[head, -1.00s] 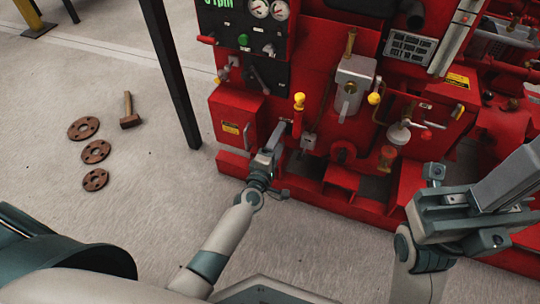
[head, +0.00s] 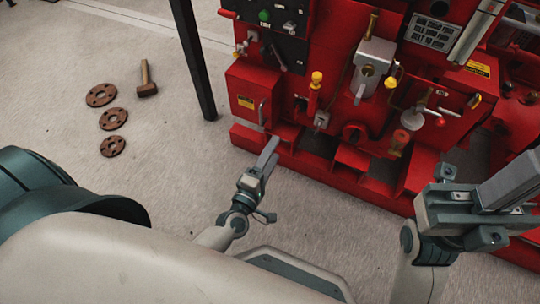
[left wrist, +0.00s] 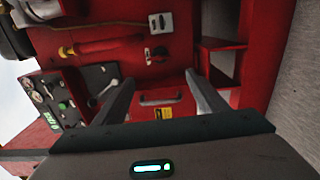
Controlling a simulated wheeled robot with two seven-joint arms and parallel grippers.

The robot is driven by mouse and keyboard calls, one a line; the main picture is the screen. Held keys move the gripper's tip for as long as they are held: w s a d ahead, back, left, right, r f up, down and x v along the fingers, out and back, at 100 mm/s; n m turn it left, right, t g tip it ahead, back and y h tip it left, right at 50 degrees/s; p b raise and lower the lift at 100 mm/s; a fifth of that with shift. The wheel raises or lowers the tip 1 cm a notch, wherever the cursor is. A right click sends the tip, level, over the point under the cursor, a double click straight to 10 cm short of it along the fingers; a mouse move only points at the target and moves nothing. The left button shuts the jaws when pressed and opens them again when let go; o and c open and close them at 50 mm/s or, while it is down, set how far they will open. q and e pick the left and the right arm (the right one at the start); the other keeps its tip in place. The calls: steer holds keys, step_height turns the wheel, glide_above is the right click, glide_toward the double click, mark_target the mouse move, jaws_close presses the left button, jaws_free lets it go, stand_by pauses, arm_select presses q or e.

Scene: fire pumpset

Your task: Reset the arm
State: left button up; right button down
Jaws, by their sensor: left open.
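My left gripper (head: 267,153) is low over the concrete floor, in front of the red pumpset (head: 335,150). In the left wrist view its two fingers (left wrist: 160,88) stand apart with nothing between them. Beyond them is a red cabinet door with a metal handle (left wrist: 160,97) and a yellow label; the gripper does not hold the handle. My right arm shows at the right of the head view, with its gripper partly cut off by the frame edge; whether its jaws are open cannot be told.
The pumpset carries a yellow-topped red lever (head: 315,90), a grey valve box (head: 373,65) and a control panel (head: 270,40). A black post (head: 194,60) stands at its left. Several rusty flanges (head: 113,118) and a hammer (head: 147,80) lie on open floor at left.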

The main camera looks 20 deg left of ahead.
arm_select(q)
steer(key=shift+s, duration=0.75)
